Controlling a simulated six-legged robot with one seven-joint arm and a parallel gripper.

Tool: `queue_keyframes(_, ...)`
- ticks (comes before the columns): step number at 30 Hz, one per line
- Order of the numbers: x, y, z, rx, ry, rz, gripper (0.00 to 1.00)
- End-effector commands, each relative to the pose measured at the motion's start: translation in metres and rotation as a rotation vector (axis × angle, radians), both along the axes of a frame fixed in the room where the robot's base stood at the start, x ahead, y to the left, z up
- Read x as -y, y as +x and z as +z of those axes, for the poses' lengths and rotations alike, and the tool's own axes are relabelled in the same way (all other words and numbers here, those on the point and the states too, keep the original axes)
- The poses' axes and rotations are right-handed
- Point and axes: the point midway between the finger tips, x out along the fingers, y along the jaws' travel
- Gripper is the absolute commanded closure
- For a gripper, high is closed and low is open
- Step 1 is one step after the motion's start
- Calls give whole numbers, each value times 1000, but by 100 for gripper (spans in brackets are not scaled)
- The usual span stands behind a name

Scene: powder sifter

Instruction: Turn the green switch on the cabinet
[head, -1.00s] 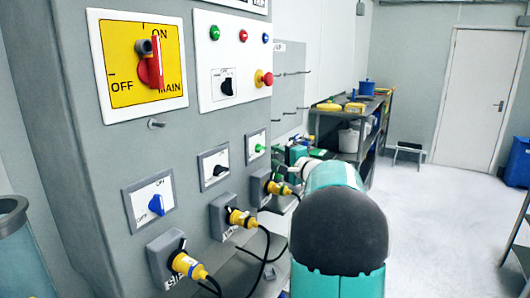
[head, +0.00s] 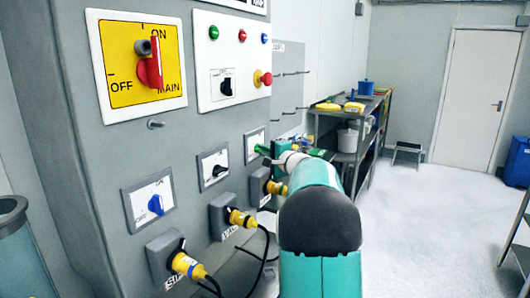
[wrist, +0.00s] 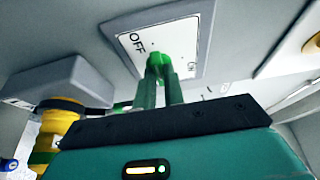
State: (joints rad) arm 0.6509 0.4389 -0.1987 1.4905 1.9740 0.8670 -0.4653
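The green switch (head: 262,149) is on a small white panel on the cabinet (head: 215,135), the farthest of three such switches. In the wrist view the green switch (wrist: 155,60) stands out from its panel, beside the OFF mark. My gripper (wrist: 160,77) has two dark green fingers with a narrow gap between them. Their tips are at the switch and partly cover it. I cannot tell whether they press on it. In the head view my gripper (head: 273,155) reaches the panel, and my arm hides part of it.
Below the switches, several yellow plugs (head: 240,218) with black cables stick out. A black switch (head: 217,170) and a blue switch (head: 155,204) are nearer. A red emergency knob (head: 266,78) is above.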

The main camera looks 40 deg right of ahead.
Motion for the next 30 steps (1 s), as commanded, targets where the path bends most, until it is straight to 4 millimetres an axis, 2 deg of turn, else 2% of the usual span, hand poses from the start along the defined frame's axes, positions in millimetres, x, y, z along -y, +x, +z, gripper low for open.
queue_keyframes(14,-1,1,3,-29,85,1,100)
queue_keyframes(30,1,2,7,-179,509,1,100)
